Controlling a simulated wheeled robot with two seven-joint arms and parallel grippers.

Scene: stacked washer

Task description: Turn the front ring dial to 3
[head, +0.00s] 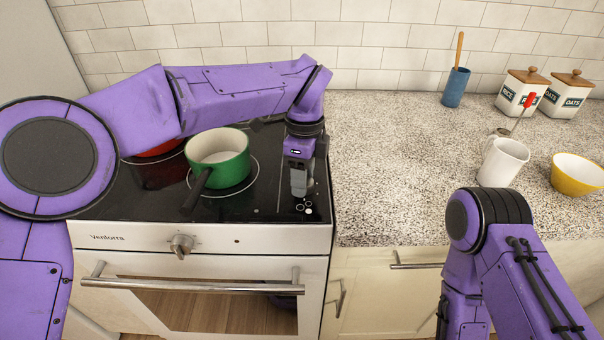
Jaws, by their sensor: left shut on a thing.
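My left gripper (300,188) points down at the right side of the black glass cooktop (263,205). Its fingers are shut on a small dial, which I take to be the front ring dial. The fingers hide the dial, so I cannot read its setting. Small white markings and dots show on the glass just in front of the fingertips. My right arm shows at the lower right, but its gripper is not in view.
A green pot (232,172) with a dark handle stands on a ring left of my gripper. A red item (160,150) is partly behind my arm. The oven knob (181,246) is on the front panel. A white mug (502,162) and yellow bowl (577,175) stand on the right counter.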

